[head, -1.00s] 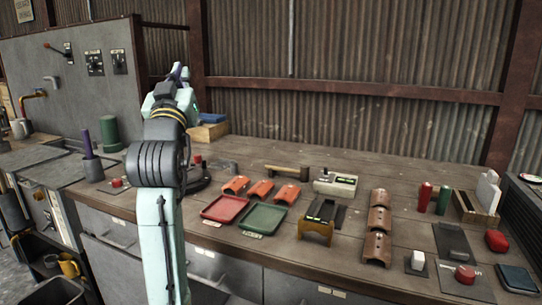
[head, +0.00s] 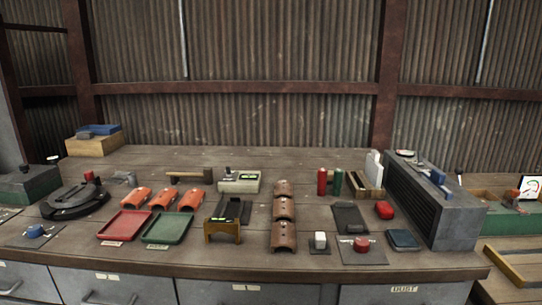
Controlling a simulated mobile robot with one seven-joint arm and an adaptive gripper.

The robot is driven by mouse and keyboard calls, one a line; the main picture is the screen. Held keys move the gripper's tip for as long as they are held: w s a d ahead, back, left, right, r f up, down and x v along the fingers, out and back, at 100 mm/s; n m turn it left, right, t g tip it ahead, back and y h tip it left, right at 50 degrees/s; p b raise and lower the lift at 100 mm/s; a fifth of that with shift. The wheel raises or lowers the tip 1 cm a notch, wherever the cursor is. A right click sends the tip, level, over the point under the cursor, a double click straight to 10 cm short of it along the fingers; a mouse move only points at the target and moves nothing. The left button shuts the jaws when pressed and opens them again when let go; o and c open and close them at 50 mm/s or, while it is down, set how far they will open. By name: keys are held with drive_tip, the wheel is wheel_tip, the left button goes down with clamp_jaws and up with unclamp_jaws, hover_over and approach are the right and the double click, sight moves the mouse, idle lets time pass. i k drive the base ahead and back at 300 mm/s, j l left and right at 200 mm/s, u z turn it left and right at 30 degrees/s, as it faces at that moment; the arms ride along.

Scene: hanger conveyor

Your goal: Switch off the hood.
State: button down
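A dark grey box with a slatted front (head: 425,196) stands at the right end of the bench and looks like the hood, though I see no label naming it. A blue lever or handle (head: 438,177) stands up on its right part; its setting cannot be told. A small round dial or disc (head: 405,153) lies on its top at the back. A white rocker-like block (head: 320,241) and a red button (head: 361,244) sit on dark plates at the front of the bench; what they control is unclear. My gripper is not in view.
The bench (head: 150,160) carries red and green trays (head: 125,224), orange and brown curved tiles (head: 284,208), red and green cylinders (head: 322,181) and a mallet (head: 190,175). A green case with a gauge (head: 515,218) stands right of the box. The bench's back strip is mostly clear.

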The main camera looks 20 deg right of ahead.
sight(420, 157)
drive_tip(key=z, duration=1.4)
drive_tip(key=l+u, duration=0.1)
drive_tip(key=u, duration=0.7)
drive_tip(key=i+l+u, duration=0.1)
drive_tip(key=l+u, duration=0.75)
drive_tip(key=l, duration=0.25)
drive_tip(key=l+u, duration=0.15)
drive_tip(key=l, duration=0.25)
drive_tip(key=k+l+u, duration=0.15)
drive_tip(key=l, duration=0.25)
drive_tip(key=l+u, duration=0.1)
drive_tip(key=l, duration=0.3)
drive_tip(key=k+l, duration=0.1)
drive_tip(key=l, duration=0.3)
drive_tip(key=k+l+u, duration=0.1)
drive_tip(key=l, duration=0.3)
drive_tip(key=k+l, duration=0.1)
drive_tip(key=l, duration=0.3)
